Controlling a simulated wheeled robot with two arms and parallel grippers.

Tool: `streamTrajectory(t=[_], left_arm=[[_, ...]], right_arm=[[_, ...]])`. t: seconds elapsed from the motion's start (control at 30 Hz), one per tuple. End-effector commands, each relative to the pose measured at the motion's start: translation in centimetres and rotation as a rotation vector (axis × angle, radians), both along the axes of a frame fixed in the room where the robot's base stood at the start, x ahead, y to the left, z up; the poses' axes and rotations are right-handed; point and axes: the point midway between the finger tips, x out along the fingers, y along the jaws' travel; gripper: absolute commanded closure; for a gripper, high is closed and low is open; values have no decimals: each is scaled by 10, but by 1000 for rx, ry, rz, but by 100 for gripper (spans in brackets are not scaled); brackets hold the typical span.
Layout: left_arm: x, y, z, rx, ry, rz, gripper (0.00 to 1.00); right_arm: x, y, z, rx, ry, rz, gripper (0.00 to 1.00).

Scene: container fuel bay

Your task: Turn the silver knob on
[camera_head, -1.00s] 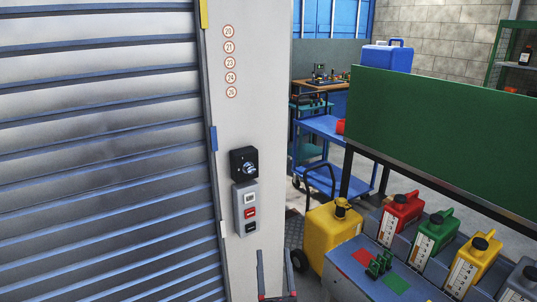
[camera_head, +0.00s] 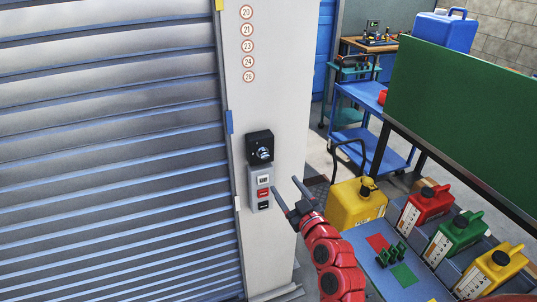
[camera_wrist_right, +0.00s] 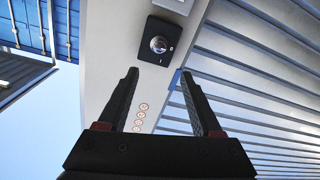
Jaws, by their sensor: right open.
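The silver knob (camera_head: 264,153) sits on a black square plate (camera_head: 256,142) fixed to the pale post, above a grey box with red and black buttons. The knob also shows in the right wrist view (camera_wrist_right: 158,44), beyond the fingertips and near the top centre. My right gripper (camera_head: 287,189) is open and empty, in front of the post, below and to the right of the knob in the head view. Its two dark fingers (camera_wrist_right: 160,75) stand apart in the right wrist view and do not touch the knob. My left gripper is out of view.
The grey button box (camera_head: 260,188) is just below the knob plate. A ribbed roller shutter (camera_head: 110,170) fills the left. A bench (camera_head: 415,290) with several coloured canisters and a yellow can (camera_head: 352,205) stand at the right, near my right arm.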

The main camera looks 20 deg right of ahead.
Motion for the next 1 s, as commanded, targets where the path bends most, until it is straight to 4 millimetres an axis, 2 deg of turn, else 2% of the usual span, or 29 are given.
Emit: streamTrajectory(t=[0.1, 0.6, 0.8, 1.0], left_arm=[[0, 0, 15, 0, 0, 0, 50], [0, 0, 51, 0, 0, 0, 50], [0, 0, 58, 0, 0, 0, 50], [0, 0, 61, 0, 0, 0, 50]], right_arm=[[23, 2, 5, 2, -1, 1, 34], [108, 8, 4, 2, -1, -1, 34], [133, 11, 1, 2, 0, 0, 34], [145, 11, 2, 0, -2, -1, 34]])
